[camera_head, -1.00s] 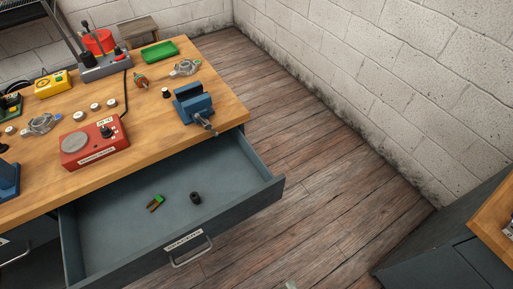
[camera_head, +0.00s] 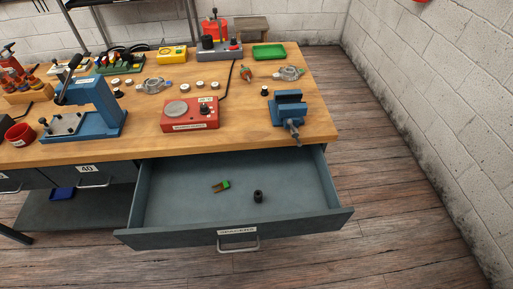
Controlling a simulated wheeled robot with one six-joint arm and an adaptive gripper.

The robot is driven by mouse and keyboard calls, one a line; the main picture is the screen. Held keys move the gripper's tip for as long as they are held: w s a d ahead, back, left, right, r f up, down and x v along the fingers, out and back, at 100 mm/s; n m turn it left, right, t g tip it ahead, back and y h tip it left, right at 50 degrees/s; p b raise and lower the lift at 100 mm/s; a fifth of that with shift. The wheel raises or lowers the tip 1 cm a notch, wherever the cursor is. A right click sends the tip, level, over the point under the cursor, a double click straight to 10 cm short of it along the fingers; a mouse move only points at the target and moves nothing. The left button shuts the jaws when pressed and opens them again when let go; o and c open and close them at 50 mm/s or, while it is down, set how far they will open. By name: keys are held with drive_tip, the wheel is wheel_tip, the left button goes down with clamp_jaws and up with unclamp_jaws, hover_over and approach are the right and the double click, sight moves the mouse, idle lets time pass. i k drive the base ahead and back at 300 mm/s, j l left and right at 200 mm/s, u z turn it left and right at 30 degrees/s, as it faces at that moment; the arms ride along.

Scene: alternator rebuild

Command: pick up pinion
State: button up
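A small dark cylinder with a hole in its top (camera_head: 258,196) stands in the open drawer (camera_head: 180,213) under the right half of the bench. It may be the pinion, but it is too small to see teeth. A green-and-brown part (camera_head: 221,186) lies in the drawer to its left and a little farther back. Another small dark part with a pale top (camera_head: 264,91) stands on the bench, left of the blue vise; I cannot tell what it is. My gripper is not in view.
The wooden bench (camera_head: 130,152) holds a blue press (camera_head: 98,108), a red tester (camera_head: 190,115), a blue vise (camera_head: 290,107), a green tray (camera_head: 269,51) and metal housings. The drawer juts out over open wooden floor (camera_head: 385,205). A block wall (camera_head: 440,100) stands at the right.

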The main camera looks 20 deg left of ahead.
sight(258, 194)
drive_tip(key=u, duration=0.9)
